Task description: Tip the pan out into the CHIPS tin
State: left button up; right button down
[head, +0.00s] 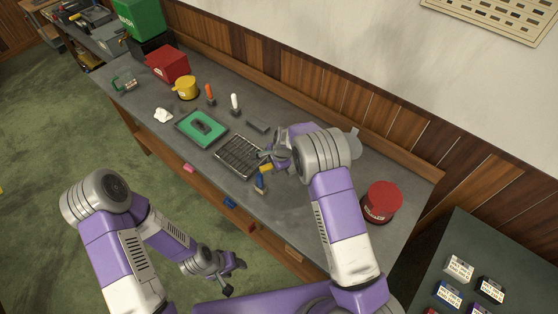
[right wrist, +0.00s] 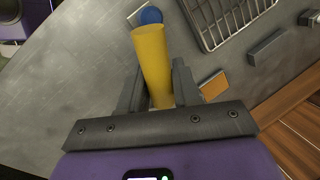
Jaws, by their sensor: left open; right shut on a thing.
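My right gripper (head: 268,160) is shut on a yellow cylindrical handle (right wrist: 154,65) above the bench; the handle also shows in the head view (head: 266,168). I see no pan body on it, so I cannot tell whether it belongs to the pan. A round red tin (head: 381,197) with a white label stands at the bench's right end, right of my right arm; its small label may be the CHIPS one. A grey vessel (head: 355,143) is partly hidden behind my right arm. My left gripper (head: 236,270) is open and empty, low in front of the bench.
A wire rack (head: 238,156) and a small blue-topped brush-like item (head: 260,184) are close to my right gripper.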

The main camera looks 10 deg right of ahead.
jog(key=shift+w+a+f, duration=0.1)
jog(key=shift+a+f, duration=0.1)
jog(key=shift+a, duration=0.05)
jog(key=shift+w+a+r, duration=0.2)
jog(key=shift+a+r, duration=0.45)
jog(key=shift+w+a+r, duration=0.2)
jog(key=shift+a+r, duration=0.4)
jog(key=shift+r, duration=0.1)
jog(key=shift+w+a+r, duration=0.2)
jog(key=shift+a+r, duration=0.45)
